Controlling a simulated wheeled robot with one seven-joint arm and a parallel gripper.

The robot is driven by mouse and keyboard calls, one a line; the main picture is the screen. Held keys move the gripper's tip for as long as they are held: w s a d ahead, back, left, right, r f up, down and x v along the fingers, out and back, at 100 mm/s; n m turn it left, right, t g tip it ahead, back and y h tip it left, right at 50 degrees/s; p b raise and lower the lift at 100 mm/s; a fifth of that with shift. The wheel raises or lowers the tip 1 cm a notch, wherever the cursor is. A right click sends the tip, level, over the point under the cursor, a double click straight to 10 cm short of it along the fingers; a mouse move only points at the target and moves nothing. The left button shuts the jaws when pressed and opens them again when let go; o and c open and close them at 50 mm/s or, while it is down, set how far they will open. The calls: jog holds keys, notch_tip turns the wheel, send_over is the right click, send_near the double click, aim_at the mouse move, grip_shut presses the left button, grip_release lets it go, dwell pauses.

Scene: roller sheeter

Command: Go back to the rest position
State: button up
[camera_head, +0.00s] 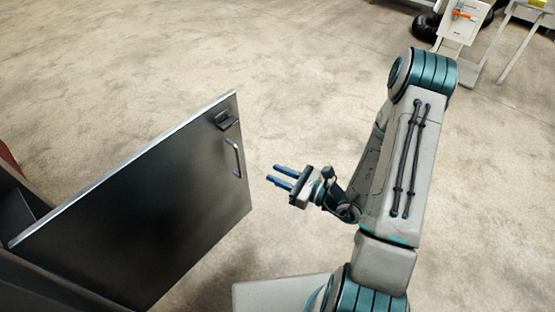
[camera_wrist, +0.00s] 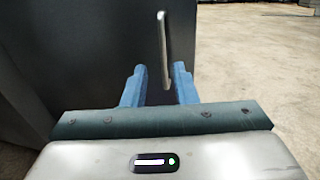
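My gripper (camera_head: 281,176) is in the middle of the head view, to the right of an open dark door panel (camera_head: 150,205). Its two blue fingers are apart with nothing between them, and they point left toward the door. A metal handle (camera_head: 234,158) sits near the door's right edge, with a small dark latch (camera_head: 227,121) above it. In the wrist view the handle (camera_wrist: 164,50) stands upright beyond the open fingers (camera_wrist: 160,88). A visible gap separates the fingers from the handle in the head view.
A dark cabinet body (camera_head: 25,225) is at the lower left, and the door stands swung out from it. A white stand with an orange item (camera_head: 463,15) and a black coiled thing (camera_head: 427,26) are at the upper right. The concrete floor (camera_head: 270,60) behind is clear.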

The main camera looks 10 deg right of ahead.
jog(key=s+a+r+n+g+h+p, duration=0.1)
jog(key=s+r+n+g+p, duration=0.4)
jog(key=r, duration=0.3)
jog(key=s+a+r+n+g+h+p, duration=0.1)
jog(key=s+r+n+g+h+p, duration=0.1)
jog(key=s+r+n+g+p, duration=0.35)
jog(key=s+a+r+n+g+h+p, duration=0.1)
jog(key=s+r+n+g+p, duration=0.15)
jog(key=r+n, duration=0.6)
jog(key=d+r+n+t+h+p, duration=0.2)
jog(key=d+r+h+p, duration=0.3)
jog(key=r, duration=0.5)
jog(key=d+r+n+t+h+p, duration=0.3)
jog(key=d+r+n+h+p, duration=0.1)
jog(key=r, duration=0.7)
jog(key=shift+s+d+r+h+p, duration=0.2)
jog(key=shift+s+d+h+p, duration=0.2)
jog(key=shift+d+h+p, duration=0.7)
jog(key=shift+a+y, duration=0.25)
jog(key=shift+y, duration=0.05)
